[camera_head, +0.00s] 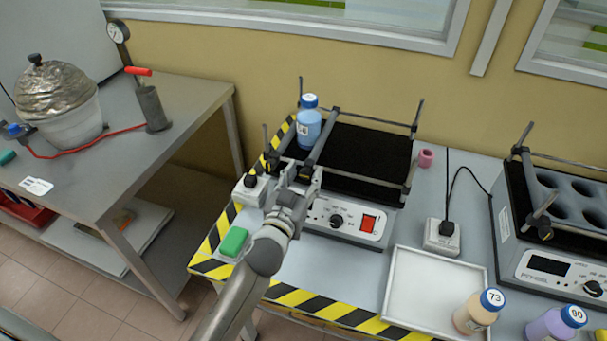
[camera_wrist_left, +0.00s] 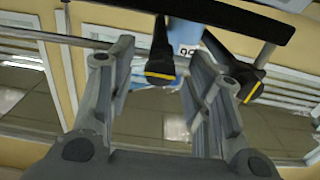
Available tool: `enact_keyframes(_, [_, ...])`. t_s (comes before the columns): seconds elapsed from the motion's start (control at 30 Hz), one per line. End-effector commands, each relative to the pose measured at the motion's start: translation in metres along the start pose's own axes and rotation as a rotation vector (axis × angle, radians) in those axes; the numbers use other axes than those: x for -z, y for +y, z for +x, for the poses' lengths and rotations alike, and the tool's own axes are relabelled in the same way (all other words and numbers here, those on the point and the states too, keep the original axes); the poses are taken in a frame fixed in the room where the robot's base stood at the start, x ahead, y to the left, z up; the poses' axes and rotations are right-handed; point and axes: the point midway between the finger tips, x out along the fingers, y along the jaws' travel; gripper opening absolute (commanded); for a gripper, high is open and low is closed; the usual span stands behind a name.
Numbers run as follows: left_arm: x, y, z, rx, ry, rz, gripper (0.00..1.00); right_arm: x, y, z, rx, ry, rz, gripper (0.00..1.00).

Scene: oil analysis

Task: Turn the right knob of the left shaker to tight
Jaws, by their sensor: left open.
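The left shaker (camera_head: 342,222) has a black platform (camera_head: 365,150) with clamp bars and a front panel with a dial and red switch. A blue bottle (camera_head: 308,128) stands upright between two bars at its left side. Those bars end in black knobs at the front: the left knob (camera_head: 272,164) and the right knob (camera_head: 305,172). My left gripper (camera_head: 299,181) is open at the right knob. In the left wrist view the right knob (camera_wrist_left: 160,66) shows between the spread fingers, with gaps; the left knob (camera_wrist_left: 247,80) is outside them. Contact is not visible. My right gripper is not in view.
A green block (camera_head: 233,241) and a power socket (camera_head: 250,188) sit left of the shaker. A white tray (camera_head: 432,285), bottles (camera_head: 478,311) and a second shaker (camera_head: 565,260) are to the right. A pink piece (camera_head: 425,158) lies behind. Striped tape edges the table.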

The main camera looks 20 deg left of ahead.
Motion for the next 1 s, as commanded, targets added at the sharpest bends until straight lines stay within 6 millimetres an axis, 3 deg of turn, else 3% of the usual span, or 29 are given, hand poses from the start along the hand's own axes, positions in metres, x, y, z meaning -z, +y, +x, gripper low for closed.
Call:
enact_keyframes(0.33, [0.0001,0.0002,0.0033,0.000,0.000,-0.001,0.46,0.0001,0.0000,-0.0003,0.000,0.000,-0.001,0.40])
enact_keyframes(0.7, [0.0001,0.0002,0.0031,0.000,0.000,-0.001,0.01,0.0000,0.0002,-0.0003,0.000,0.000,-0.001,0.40])
enact_keyframes(1.0, [0.0003,0.0003,0.0030,0.000,0.000,0.041,0.00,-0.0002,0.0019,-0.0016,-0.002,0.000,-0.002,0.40])
